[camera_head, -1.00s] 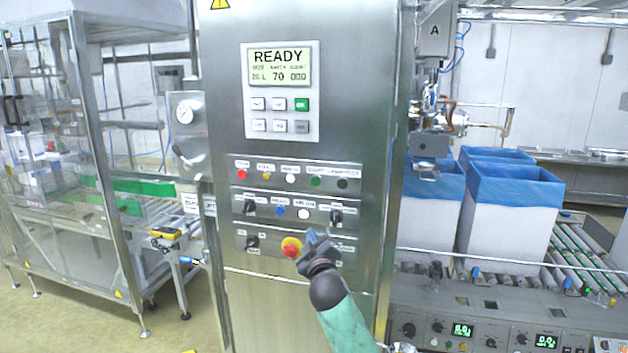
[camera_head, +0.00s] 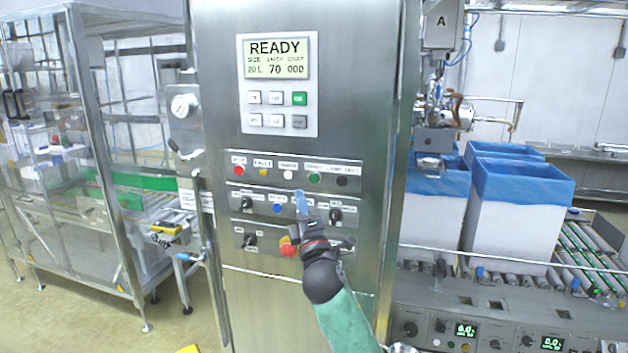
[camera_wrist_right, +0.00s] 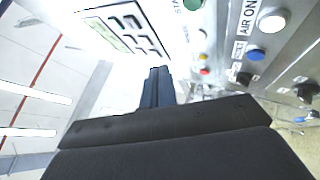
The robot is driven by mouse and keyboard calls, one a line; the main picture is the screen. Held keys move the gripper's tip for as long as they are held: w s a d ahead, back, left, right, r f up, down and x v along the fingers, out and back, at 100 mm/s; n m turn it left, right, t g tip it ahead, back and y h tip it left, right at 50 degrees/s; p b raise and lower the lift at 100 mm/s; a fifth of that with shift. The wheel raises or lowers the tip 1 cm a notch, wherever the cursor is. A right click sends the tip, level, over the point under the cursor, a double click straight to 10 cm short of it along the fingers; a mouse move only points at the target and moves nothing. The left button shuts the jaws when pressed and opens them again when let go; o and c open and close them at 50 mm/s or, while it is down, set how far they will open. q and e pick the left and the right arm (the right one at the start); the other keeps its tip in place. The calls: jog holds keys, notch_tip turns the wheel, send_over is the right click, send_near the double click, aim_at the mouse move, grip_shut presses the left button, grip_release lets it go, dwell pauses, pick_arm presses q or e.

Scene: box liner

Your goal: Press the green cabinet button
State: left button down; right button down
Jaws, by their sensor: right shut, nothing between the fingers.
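The green button (camera_head: 314,178) sits in the upper row of controls on the steel cabinet (camera_head: 310,310), between a white and a black one. A green round control also shows at the top edge of the right wrist view (camera_wrist_right: 192,4), partly cut off. My right gripper (camera_head: 301,202) is shut and empty, its blue fingertips pointing up in front of the middle row, below and slightly left of the green button. I cannot tell the gap between fingertips and cabinet. My left gripper is not in view.
A red emergency stop (camera_head: 287,246) is beside my right wrist. Blue (camera_head: 277,208) and black controls surround the fingertips. A keypad with a green key (camera_head: 299,98) is above, under a READY display (camera_head: 277,58). Blue-lined boxes (camera_head: 515,205) stand on the right conveyor.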

aim_at(314, 178)
jog(key=shift+a, duration=0.1)
